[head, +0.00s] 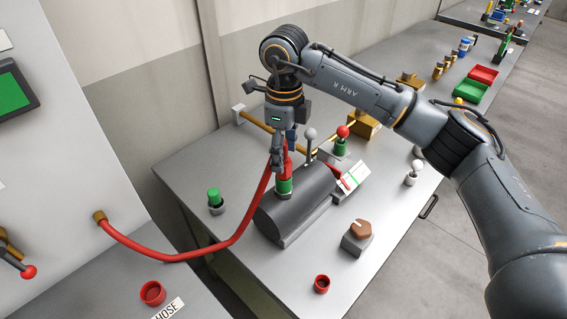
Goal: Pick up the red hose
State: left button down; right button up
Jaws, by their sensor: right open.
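The red hose (217,249) runs from a brass fitting (100,217) on the left cabinet, sags across the gap, and rises to a red end piece on a green coupling (284,186). The coupling stands on a dark grey half-round block (296,207) on the table. My right gripper (280,158) points down at the hose's upper end, with its fingers open beside the red end piece. The fingers partly hide that end, and I cannot tell whether they touch it. My left gripper is out of view.
A lever with a grey ball knob (310,134) and a red-knobbed green valve (342,142) stand close by the gripper. The table's front right is mostly clear.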

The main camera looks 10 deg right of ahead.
aim_at(284, 161)
notch_tip(284, 161, down, 3)
jog(key=shift+f+p, duration=0.1)
jog(key=shift+p, duration=0.6)
jog(key=shift+w+f, duration=0.1)
jog(key=shift+f, duration=0.1)
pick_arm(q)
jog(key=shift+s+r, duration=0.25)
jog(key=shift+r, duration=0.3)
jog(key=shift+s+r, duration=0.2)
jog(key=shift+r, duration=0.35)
pick_arm(e)
grip_shut()
